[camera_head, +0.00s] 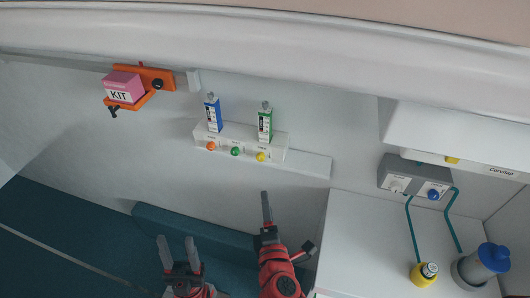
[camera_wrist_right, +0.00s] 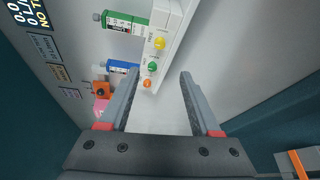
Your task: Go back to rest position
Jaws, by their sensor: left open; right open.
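My left gripper (camera_head: 179,254) is low in the head view, with its two grey fingers apart and nothing between them. My right gripper (camera_head: 266,208) is to its right, pointing up toward the wall; its fingers overlap in the head view. In the right wrist view, the right gripper (camera_wrist_right: 156,75) shows two grey fingers spread wide and empty. Neither gripper touches anything that I can see.
A pink KIT box (camera_head: 124,87) sits on an orange bracket (camera_head: 160,78). A white counter (camera_head: 370,250) stands right, with a blue-lidded canister (camera_head: 482,262).

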